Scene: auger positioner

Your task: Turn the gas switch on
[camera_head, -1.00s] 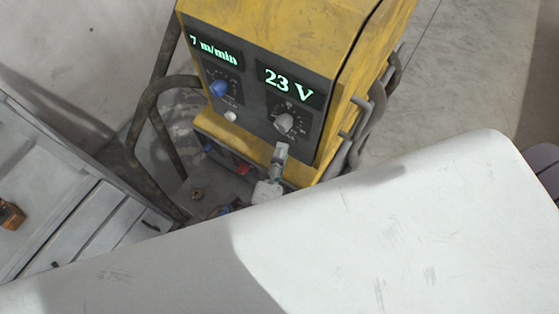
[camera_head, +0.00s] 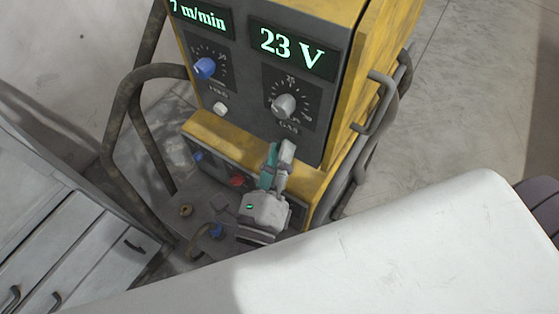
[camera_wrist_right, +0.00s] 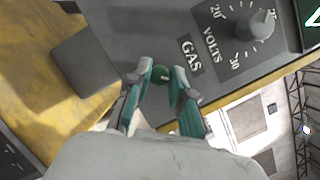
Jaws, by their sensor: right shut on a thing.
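The yellow welding machine (camera_head: 350,110) has a dark front panel with a volts knob (camera_head: 284,106) and a GAS label (camera_head: 288,127) below it. In the right wrist view, the gas switch (camera_wrist_right: 162,72) is a small round dark-green piece beside the GAS lettering (camera_wrist_right: 191,56). My right gripper (camera_head: 279,150) is at the panel just under that label. Its two fingertips, seen in the right wrist view (camera_wrist_right: 163,80), are shut on the gas switch from both sides. In the head view the fingers hide the switch. My left gripper is not in view.
A blue knob (camera_head: 205,68) and a white button (camera_head: 220,108) are on the panel's left. A red socket (camera_head: 237,181) sits lower down. Bent metal tubes (camera_head: 125,115) stand at the machine's sides. A grey drawer cabinet (camera_head: 90,260) is at lower left.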

